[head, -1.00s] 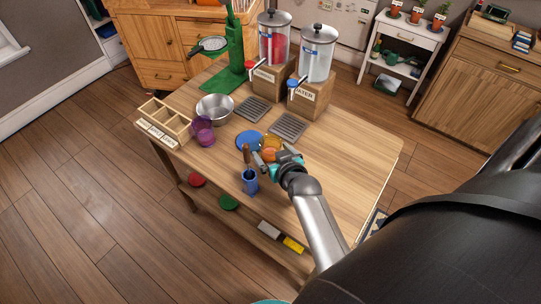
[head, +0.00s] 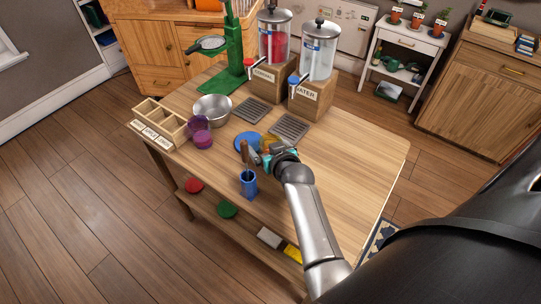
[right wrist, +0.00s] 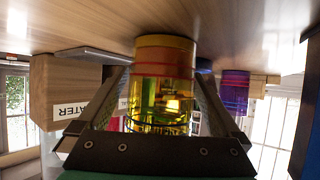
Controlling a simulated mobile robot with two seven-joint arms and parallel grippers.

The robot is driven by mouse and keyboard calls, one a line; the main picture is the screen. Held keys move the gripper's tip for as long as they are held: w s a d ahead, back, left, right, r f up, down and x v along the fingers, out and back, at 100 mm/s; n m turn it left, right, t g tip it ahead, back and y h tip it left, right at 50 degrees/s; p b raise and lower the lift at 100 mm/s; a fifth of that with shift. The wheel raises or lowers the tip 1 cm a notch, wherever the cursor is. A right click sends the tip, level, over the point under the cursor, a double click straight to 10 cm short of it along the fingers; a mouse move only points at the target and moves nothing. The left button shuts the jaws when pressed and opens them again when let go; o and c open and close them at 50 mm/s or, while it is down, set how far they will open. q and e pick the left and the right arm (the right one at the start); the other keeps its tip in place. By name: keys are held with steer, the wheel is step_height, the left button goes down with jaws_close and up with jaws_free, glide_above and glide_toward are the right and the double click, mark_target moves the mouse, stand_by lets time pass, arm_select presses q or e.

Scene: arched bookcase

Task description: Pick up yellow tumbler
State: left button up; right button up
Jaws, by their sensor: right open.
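The yellow tumbler (head: 268,140) stands on the wooden table, mostly hidden behind my right gripper (head: 264,153) in the head view. In the right wrist view, which is upside down, the yellow see-through tumbler (right wrist: 163,82) with red bands is between the two fingers of my right gripper (right wrist: 163,95). The fingers are spread, one on each side of it. I cannot tell whether either finger touches it. My left gripper is not in view.
A blue holder (head: 249,184) with a wooden-handled tool stands close in front of the gripper. Drink dispensers (head: 312,95) stand behind. The right side of the table (head: 355,165) is clear.

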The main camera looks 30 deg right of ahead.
steer(key=c, duration=1.4)
steer(key=shift+c, duration=0.7)
steer(key=shift+r, duration=0.1)
